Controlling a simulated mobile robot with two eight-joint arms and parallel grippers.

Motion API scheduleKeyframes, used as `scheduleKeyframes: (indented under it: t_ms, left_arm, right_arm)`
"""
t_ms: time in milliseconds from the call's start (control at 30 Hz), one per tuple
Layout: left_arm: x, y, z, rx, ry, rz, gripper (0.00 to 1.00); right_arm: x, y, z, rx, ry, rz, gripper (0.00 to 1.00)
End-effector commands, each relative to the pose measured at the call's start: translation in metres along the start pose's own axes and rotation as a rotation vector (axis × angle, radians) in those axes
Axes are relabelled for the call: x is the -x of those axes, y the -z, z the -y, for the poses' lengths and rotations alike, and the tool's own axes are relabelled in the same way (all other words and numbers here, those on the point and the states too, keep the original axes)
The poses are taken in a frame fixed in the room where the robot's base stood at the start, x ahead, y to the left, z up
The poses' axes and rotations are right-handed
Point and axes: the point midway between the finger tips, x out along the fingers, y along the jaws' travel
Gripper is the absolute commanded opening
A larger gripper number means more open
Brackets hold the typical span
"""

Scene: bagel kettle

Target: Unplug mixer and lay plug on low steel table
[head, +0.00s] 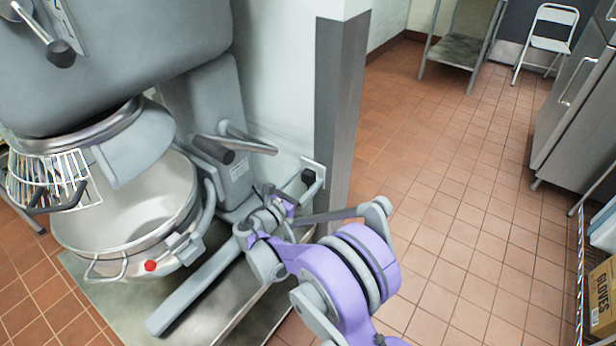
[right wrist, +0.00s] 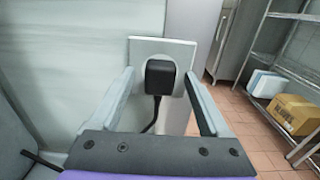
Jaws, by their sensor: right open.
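The black plug (right wrist: 160,76) sits in the wall outlet plate (right wrist: 176,50), with its dark cord hanging down from it. In the head view the plug (head: 308,177) shows as a small black block on the plate beside the wall corner. My right gripper (right wrist: 159,82) is open, with one finger on each side of the plug. I cannot tell whether either finger touches it. In the head view my right gripper (head: 286,192) is just in front of the outlet. The grey mixer (head: 150,70) stands at left on a low steel surface (head: 238,306). My left gripper is out of view.
The mixer's steel bowl (head: 125,215) and dark-gripped levers (head: 212,149) are left of my right arm. A steel table (head: 455,50) and white folding chair (head: 548,42) stand at the back. A cardboard box (head: 602,295) is at the right edge. The tiled floor between is clear.

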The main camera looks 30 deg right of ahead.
Motion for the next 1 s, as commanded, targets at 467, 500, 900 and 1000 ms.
scheduleKeyframes:
  t_ms: [467, 500, 900, 1000]
  left_arm:
    - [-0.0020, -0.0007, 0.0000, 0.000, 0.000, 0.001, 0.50]
    - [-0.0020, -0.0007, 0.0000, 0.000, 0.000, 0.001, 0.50]
    - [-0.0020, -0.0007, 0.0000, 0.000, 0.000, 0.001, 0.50]
    - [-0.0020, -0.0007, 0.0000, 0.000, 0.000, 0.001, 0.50]
  right_arm:
    - [0.0000, 0.0000, 0.0000, 0.000, 0.000, 0.000, 0.57]
    - [0.0000, 0.0000, 0.0000, 0.000, 0.000, 0.000, 0.49]
    - [0.0000, 0.0001, 0.0000, 0.000, 0.000, 0.000, 0.00]
    - [0.0000, 0.0001, 0.0000, 0.000, 0.000, 0.000, 0.00]
